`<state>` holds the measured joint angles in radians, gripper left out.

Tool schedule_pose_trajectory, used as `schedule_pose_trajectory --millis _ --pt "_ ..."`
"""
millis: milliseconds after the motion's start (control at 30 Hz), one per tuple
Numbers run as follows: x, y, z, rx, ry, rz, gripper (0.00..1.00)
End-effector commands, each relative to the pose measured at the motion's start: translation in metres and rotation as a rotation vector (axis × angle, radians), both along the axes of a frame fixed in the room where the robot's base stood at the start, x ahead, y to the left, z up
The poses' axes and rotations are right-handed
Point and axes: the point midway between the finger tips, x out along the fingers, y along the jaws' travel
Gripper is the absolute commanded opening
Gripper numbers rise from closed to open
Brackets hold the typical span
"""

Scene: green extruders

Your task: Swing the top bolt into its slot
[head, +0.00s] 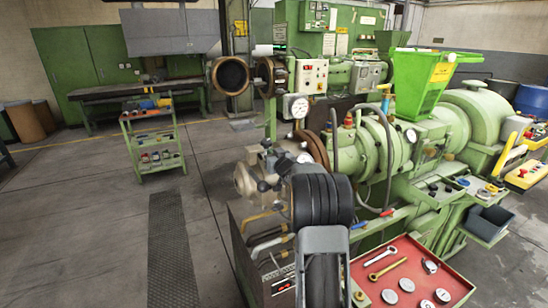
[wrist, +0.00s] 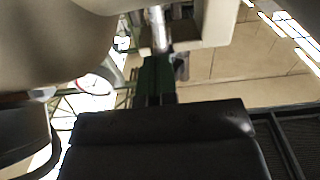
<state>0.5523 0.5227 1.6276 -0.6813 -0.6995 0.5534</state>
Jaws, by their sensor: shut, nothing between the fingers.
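In the head view the beige round extruder head (head: 246,180) sits at the front end of the green extruder, with dark knobs and metal rods around it. I cannot tell there which is the top bolt. In the wrist view a shiny metal rod (wrist: 158,28), perhaps the top bolt, stands beside a pale bracket (wrist: 205,35); its slot is not clear. In the head view my arm's black joint hides the gripper.
A dial gauge (head: 295,106) stands above the head; another dial (wrist: 95,83) shows in the wrist view. A red tray (head: 445,275) with tools and round parts is at the front right. A green cart (head: 153,140) stands left.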

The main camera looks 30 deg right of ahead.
Motion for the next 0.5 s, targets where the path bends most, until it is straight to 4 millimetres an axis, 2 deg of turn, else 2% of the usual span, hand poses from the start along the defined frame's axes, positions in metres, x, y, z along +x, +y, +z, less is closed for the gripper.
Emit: schedule_pose_trajectory --millis 200,500 --pt "0.0112 0.0034 0.0058 0.002 -0.011 0.01 0.0" --pt "0.0138 0.0044 0.0051 0.004 -0.012 0.011 0.0"
